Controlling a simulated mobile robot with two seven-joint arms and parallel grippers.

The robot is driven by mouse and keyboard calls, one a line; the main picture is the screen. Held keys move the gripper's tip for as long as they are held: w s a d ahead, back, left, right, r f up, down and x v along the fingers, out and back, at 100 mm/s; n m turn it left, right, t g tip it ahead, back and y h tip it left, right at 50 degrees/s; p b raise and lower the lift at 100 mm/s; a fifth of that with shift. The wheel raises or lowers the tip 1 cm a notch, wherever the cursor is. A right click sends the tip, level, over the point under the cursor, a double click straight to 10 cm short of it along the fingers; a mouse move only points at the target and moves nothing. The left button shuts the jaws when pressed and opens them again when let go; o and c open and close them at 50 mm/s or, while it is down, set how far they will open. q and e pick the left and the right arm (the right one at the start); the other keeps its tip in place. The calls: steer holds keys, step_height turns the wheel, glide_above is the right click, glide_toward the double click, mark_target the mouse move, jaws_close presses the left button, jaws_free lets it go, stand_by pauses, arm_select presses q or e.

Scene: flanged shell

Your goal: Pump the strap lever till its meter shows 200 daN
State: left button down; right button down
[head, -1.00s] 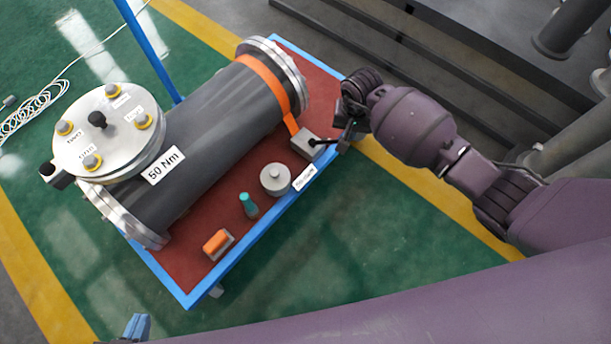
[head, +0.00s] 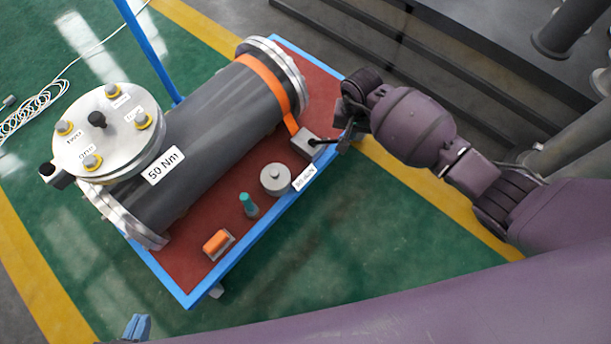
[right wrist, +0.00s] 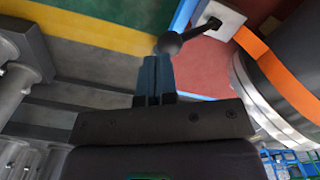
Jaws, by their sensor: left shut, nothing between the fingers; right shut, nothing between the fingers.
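The orange strap (head: 266,82) runs around the dark shell (head: 205,125) down to a small grey ratchet block (head: 305,143) on the red cart top. The black strap lever (head: 325,141) sticks out from this block. Its round knob (right wrist: 168,43) shows in the right wrist view. My right gripper (right wrist: 153,62) is shut and empty, its blue fingertips close by the knob; I cannot tell if they touch. The white meter label (head: 304,178) at the cart edge is tiny and seems to read 90 daN. My left gripper (head: 136,326) is shut and empty at the bottom edge.
The blue-edged cart (head: 165,282) also carries a grey round knob part (head: 275,179), a teal-topped peg (head: 248,204) and an orange block (head: 217,243). A bolted lid (head: 108,133) sits on the shell. Grey steps (head: 430,70) lie behind my right arm.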

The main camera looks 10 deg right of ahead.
steer(key=shift+f, duration=0.1)
stand_by(0.5)
